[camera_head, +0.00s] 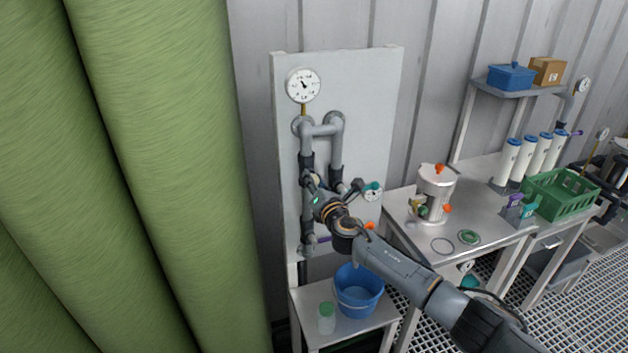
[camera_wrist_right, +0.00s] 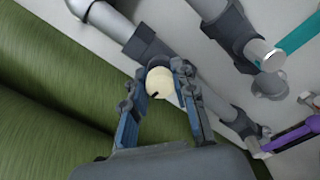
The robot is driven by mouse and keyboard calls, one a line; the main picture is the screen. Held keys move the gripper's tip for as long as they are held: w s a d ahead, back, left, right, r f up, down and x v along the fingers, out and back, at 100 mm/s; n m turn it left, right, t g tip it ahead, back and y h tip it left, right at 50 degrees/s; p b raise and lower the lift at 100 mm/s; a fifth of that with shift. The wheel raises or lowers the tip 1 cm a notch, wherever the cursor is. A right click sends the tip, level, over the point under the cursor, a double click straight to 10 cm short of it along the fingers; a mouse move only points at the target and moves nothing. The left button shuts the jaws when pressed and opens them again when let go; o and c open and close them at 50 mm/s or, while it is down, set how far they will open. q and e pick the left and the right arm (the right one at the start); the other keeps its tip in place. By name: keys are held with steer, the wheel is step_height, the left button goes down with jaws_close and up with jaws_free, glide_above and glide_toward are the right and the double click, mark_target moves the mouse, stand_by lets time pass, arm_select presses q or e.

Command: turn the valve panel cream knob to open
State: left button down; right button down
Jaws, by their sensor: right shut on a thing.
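The valve panel (camera_head: 366,75) is a pale board on the wall with grey pipes and a round gauge (camera_head: 303,85) at its top. The cream knob (camera_wrist_right: 160,82) shows in the right wrist view as a round cream cap with a dark mark at its lower left edge. My right gripper (camera_wrist_right: 160,86) has one finger on each side of the knob and is shut on it. In the head view my right gripper (camera_head: 315,183) reaches the pipes at the panel's middle and mostly hides the knob. My left gripper is not in view.
Large green rolls (camera_head: 165,150) fill the left side. A teal handle (camera_wrist_right: 300,38) and a purple handle (camera_wrist_right: 290,138) are near the gripper.

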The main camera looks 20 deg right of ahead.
steer(key=shift+f, duration=0.15)
steer(key=c, duration=1.1)
jaws_free()
steer(key=shift+o, duration=0.2)
steer(key=s, duration=1.2)
steer(key=shift+d, duration=0.2)
